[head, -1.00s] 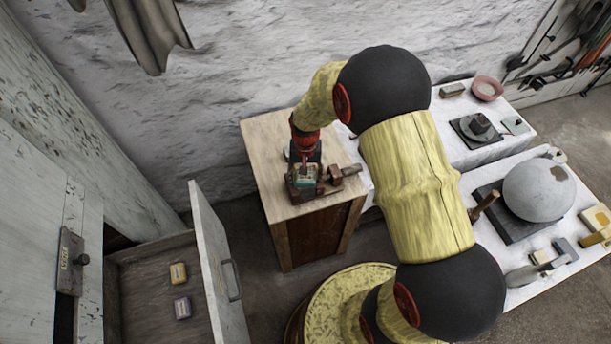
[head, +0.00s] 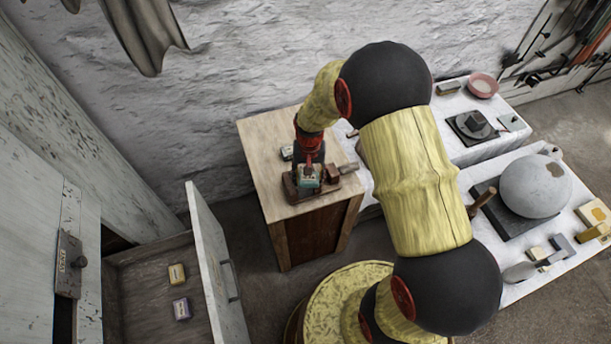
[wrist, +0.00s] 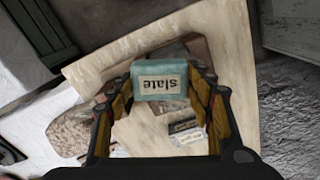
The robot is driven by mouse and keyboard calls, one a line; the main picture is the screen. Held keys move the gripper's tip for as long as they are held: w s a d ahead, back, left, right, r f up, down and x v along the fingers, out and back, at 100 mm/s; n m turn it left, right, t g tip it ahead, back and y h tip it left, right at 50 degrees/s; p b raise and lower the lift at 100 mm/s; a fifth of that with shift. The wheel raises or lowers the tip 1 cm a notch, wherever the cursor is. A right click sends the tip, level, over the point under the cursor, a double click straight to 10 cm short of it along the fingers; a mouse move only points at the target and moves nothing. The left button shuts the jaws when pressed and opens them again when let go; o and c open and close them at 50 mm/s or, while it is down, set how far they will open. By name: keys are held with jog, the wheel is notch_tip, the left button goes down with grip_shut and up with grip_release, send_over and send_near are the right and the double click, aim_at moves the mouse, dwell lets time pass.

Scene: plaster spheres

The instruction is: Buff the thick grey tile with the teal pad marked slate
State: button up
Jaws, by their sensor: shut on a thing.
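My gripper (wrist: 160,86) is shut on the teal pad (wrist: 158,78), whose pale label reads "slate" and appears upside down in the wrist view. In the head view the pad (head: 308,178) is under my gripper (head: 309,168), at a brown wooden holder (head: 291,193) on the wooden cabinet top. The holder also shows behind the pad in the wrist view (wrist: 193,49). The pad covers the middle of the holder. I cannot make out a thick grey tile there, nor whether the pad touches anything below it.
A small labelled block (head: 287,152) lies on the cabinet top (head: 262,140) beside the holder. An open drawer (head: 150,300) at lower left holds a yellow block (head: 177,273) and a purple one (head: 181,308). White-covered tables at right carry a plaster sphere (head: 535,187) and a pink bowl (head: 482,86).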

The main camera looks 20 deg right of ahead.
jog(key=shift+w+a, duration=0.25)
jog(key=shift+a, duration=0.4)
jog(key=shift+w+a, duration=0.2)
jog(key=shift+a, duration=0.4)
jog(key=shift+w+a, duration=0.25)
jog(key=shift+a, duration=0.4)
jog(key=shift+s+d+p, duration=0.1)
jog(key=shift+s+d, duration=0.15)
jog(key=shift+d, duration=0.4)
jog(key=shift+s+d+p, duration=0.1)
jog(key=shift+s+d, duration=0.2)
jog(key=shift+d, duration=0.35)
jog(key=shift+s+d+p, duration=0.1)
jog(key=shift+s+d, duration=0.15)
jog(key=shift+d, duration=0.4)
jog(key=shift+w+a, duration=0.25)
jog(key=shift+a, duration=0.4)
jog(key=shift+w+a, duration=0.3)
jog(key=shift+a, duration=0.4)
jog(key=shift+w+a, duration=0.25)
jog(key=shift+a, duration=0.4)
jog(key=shift+r, duration=0.1)
jog(key=shift+d, duration=0.1)
jog(key=shift+s+d+r+p, duration=0.2)
jog(key=shift+d+r+p, duration=0.2)
jog(key=shift+d, duration=0.1)
jog(key=shift+s+d+r+p, duration=0.15)
jog(key=shift+d+r+p, duration=0.2)
jog(key=shift+d, duration=0.1)
